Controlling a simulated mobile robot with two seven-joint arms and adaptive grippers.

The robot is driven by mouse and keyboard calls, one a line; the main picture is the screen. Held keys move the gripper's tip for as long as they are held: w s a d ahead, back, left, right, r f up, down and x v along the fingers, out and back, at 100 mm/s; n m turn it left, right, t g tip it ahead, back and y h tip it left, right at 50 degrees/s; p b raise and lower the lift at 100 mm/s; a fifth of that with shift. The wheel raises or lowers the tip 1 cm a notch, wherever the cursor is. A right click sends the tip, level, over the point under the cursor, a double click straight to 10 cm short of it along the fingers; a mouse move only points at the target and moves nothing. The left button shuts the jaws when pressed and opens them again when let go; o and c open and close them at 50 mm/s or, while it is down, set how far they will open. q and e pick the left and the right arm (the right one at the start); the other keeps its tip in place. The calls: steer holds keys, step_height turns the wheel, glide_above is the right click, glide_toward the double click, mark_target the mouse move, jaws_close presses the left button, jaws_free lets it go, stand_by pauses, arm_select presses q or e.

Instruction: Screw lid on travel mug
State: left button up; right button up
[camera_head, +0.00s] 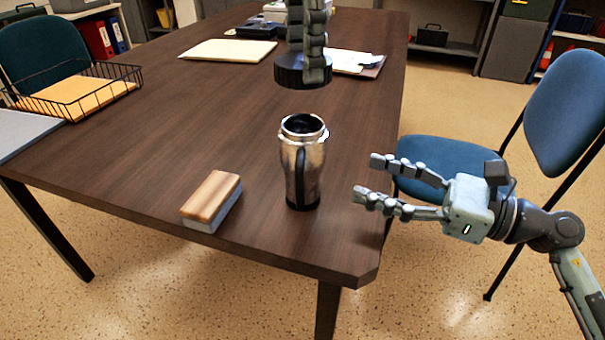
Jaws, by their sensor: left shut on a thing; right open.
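The steel travel mug (313,172) stands upright and open on the dark table, with its black handle facing the front. The black round lid (290,73) is held above the mug, apart from its rim. My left gripper (312,70) comes down from the top of the view and is shut on the lid; part of its fingers and the arm above are out of view. My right gripper (366,177) is open and empty to the right of the mug, its fingers pointing left towards the mug without touching it.
A wood-topped eraser block (212,202) lies on the table (150,185) left of the mug. A wire tray (125,76) with folders is at the left. A folder (228,51) and papers lie further back. A blue chair (425,160) stands at the right behind my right gripper.

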mark_target(321, 164)
arm_select(q)
steer(key=shift+w, duration=0.1)
arm_select(e)
steer(key=x, duration=1.2)
steer(key=shift+w, duration=0.15)
steer(key=shift+c, duration=0.4)
steer(key=c, duration=1.3)
arm_select(q)
steer(key=shift+f, duration=2.5)
steer(key=shift+f, duration=0.1)
steer(key=shift+f, duration=0.8)
steer(key=shift+f, duration=0.55)
arm_select(e)
jaws_close()
